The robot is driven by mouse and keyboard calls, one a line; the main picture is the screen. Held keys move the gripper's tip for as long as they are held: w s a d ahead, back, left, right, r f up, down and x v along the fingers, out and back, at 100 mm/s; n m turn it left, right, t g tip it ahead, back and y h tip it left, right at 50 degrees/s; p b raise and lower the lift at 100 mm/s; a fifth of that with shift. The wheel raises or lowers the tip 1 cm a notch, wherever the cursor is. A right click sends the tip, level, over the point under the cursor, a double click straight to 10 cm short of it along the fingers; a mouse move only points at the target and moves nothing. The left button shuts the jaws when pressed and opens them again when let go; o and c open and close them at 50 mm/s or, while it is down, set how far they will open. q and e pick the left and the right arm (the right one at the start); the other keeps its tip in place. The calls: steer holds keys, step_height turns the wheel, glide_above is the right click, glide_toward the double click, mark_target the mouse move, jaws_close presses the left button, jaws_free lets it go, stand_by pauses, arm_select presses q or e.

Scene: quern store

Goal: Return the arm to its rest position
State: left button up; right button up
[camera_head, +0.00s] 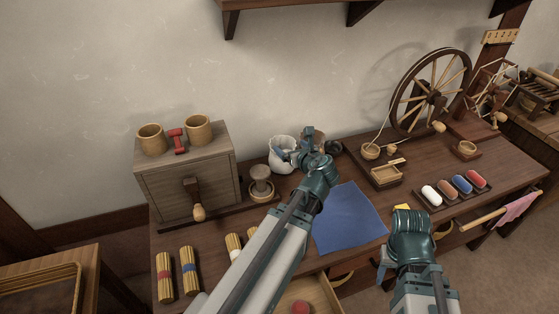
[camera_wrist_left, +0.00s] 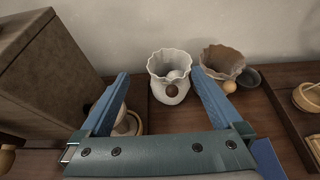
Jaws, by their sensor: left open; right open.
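My left arm (camera_head: 270,235) reaches across the table from the lower front to the back. Its gripper (camera_head: 294,146) is open by the white ruffled pouch (camera_head: 281,167). Nothing is held. A brown ruffled pouch (camera_wrist_left: 222,60) stands right of it. My right gripper (camera_head: 385,266) is at the table's front edge, right of the blue cloth (camera_head: 349,218); it is empty, its fingers partly hidden.
A wooden cabinet (camera_head: 185,175) with cups on top stands left of the left arm. A stamp-like wooden piece (camera_head: 261,184) is close beside it. A spinning wheel (camera_head: 430,93) and a tray of coloured rolls (camera_head: 435,207) are at the right. An open drawer (camera_head: 318,294) juts out in front.

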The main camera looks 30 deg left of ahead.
stand_by(0.5)
arm_select(q)
steer(key=s+d+f+n+g+h, duration=0.2)
steer(key=s+d+f+n, duration=0.2)
steer(key=d+n, duration=0.1)
steer(key=s+d+f+n+g+h, duration=0.2)
steer(key=s+d+f+n, duration=0.2)
steer(key=d+n, duration=0.2)
steer(key=s+d+f+n+g+h, duration=0.2)
steer(key=d+n, duration=0.4)
steer(key=d, duration=0.3)
steer(key=shift+s+d+f+g+h, duration=0.15)
steer(key=shift+s+f+h, duration=0.1)
steer(key=shift+s+f, duration=0.4)
steer(key=shift+s+d+f+g+h, duration=0.15)
steer(key=shift+s+f+h, duration=0.1)
steer(key=shift+s+f, duration=0.35)
steer(key=s+d+n+g+h, duration=0.2)
steer(key=s+d+n+g, duration=0.1)
steer(key=s+d+n, duration=0.3)
step_height(320, 180, up, 13)
steer(key=p, duration=1.4)
steer(key=shift+s+d+m+t, duration=0.3)
steer(key=shift+d+m, duration=0.1)
